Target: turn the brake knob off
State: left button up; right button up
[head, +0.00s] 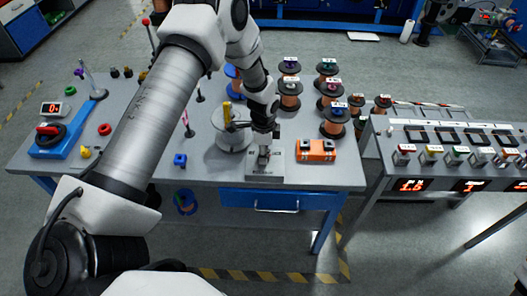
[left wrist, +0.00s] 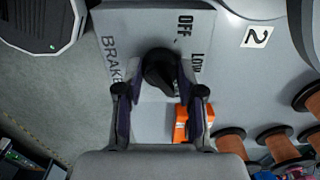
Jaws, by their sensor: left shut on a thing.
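The brake box (head: 277,172) is a grey block near the front edge of the workbench. In the left wrist view its grey top plate (left wrist: 118,25) carries the words BRAKE, OFF and LOW. The black brake knob (left wrist: 158,68) stands on that plate, with OFF and LOW to its right in this view. My left gripper (head: 264,148) reaches down over the box. In the left wrist view its two fingers (left wrist: 162,80) are shut on the knob, one on each side. Which label the knob points to I cannot tell. My right gripper is not in view.
An orange block (head: 316,151) sits just right of the brake box. Several copper wire spools (head: 334,124) stand behind it. A round grey disc stand (head: 232,136) is at the left, and a small blue part (head: 180,160) lies farther left. A second table with displays (head: 412,186) is at the right.

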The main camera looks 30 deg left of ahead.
pick_arm(q)
jog(key=n+p, duration=0.1)
jog(key=n, duration=0.4)
jog(key=shift+s+f+n, duration=0.1)
jog(key=shift+s+n, duration=0.05)
jog(key=shift+n, duration=0.25)
jog(key=n+p, duration=0.2)
jog(key=n, duration=0.3)
jog(key=n+p, duration=0.3)
jog(key=n, duration=0.3)
jog(key=shift+n, duration=0.3)
jog(key=n+p, duration=0.2)
jog(key=n, duration=0.3)
jog(key=shift+p, duration=0.3)
jog(key=shift+f+n, duration=0.1)
jog(key=shift+n, duration=0.2)
jog(key=o, duration=1.1)
jog(key=shift+o, duration=0.2)
